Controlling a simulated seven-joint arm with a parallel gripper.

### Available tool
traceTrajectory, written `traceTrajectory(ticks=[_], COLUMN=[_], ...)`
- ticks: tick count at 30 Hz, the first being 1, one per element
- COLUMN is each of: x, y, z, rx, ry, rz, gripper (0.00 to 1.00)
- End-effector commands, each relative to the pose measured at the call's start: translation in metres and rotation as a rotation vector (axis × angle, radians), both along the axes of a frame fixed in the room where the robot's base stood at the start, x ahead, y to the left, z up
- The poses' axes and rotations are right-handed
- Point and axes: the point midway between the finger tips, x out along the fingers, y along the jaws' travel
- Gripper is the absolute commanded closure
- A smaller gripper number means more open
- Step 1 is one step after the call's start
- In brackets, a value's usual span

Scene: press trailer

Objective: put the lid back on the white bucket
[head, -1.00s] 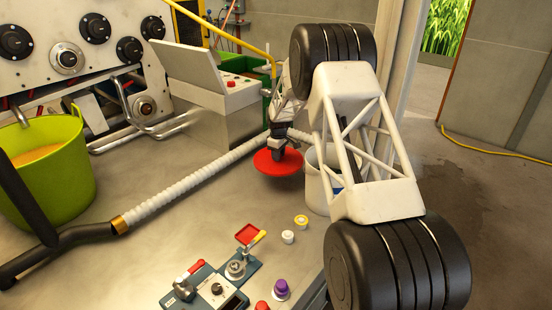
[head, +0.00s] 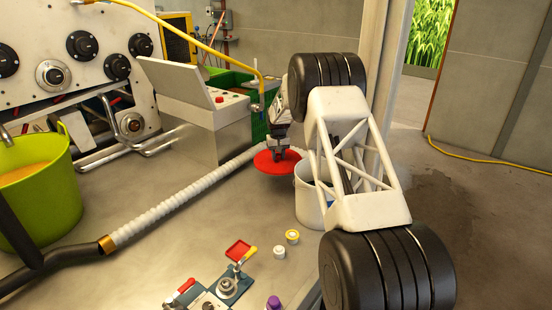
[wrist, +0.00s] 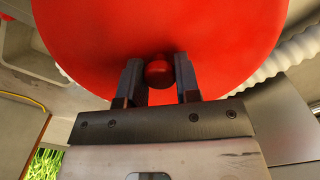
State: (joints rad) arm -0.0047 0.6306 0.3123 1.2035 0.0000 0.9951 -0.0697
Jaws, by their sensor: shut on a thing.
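The red round lid (head: 264,166) hangs from my gripper (head: 279,157) in the head view, left of the white bucket's rim. In the wrist view the lid (wrist: 230,45) fills the upper middle. Its red knob (wrist: 159,71) sits between the two fingers of my gripper (wrist: 160,80), which is shut on it. The white bucket (head: 308,204) stands on the floor to the right of the lid, partly hidden behind my arm. Something blue shows at the bucket's right side. Whether the lid touches the bucket's rim cannot be told.
A white ribbed hose (head: 180,203) crosses the floor to the left. A lime green tub (head: 38,190) stands at far left. A control box (head: 210,110) stands behind the lid.

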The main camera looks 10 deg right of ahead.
Motion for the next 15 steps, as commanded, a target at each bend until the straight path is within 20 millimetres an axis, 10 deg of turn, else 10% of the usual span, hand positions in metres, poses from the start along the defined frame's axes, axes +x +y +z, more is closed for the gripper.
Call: traceTrajectory(ticks=[15], x=[-0.002], y=[-0.001], z=[0.025], rx=[0.000], ry=[-0.001], rz=[0.003], gripper=[0.95])
